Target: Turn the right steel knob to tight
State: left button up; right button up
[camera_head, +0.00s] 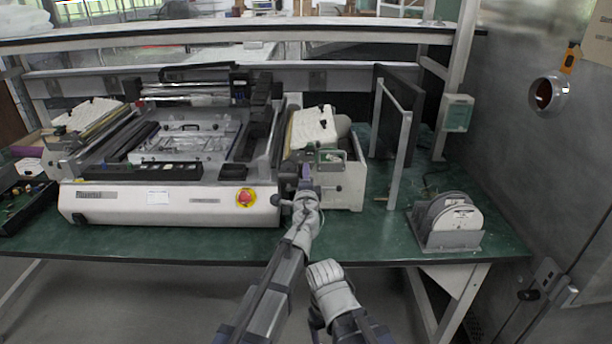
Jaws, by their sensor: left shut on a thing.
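A machine with a pale front panel (170,218) stands on the green table. At its right front corner, small steel knob parts (282,201) stick out next to a pale box. My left gripper (307,203) is at this corner, shut on the steel knob. The gripper covers most of the knob, so its turn position cannot be read. My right gripper (328,274) hangs in front of the table edge, lower and to the right, apart from the knob. Its fingertips do not show clearly enough to tell open from shut.
A red emergency button (245,197) sits on the panel just left of my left gripper. A pale box (348,185) adjoins it on the right. Grey reels on a stand (447,221) are at the table's right end.

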pick_arm(q)
grip_shut()
jog(key=shift+m, duration=3.4)
jog(key=o, duration=0.7)
grip_release()
jog(key=s, duration=0.7)
jog(key=shift+s, duration=0.4)
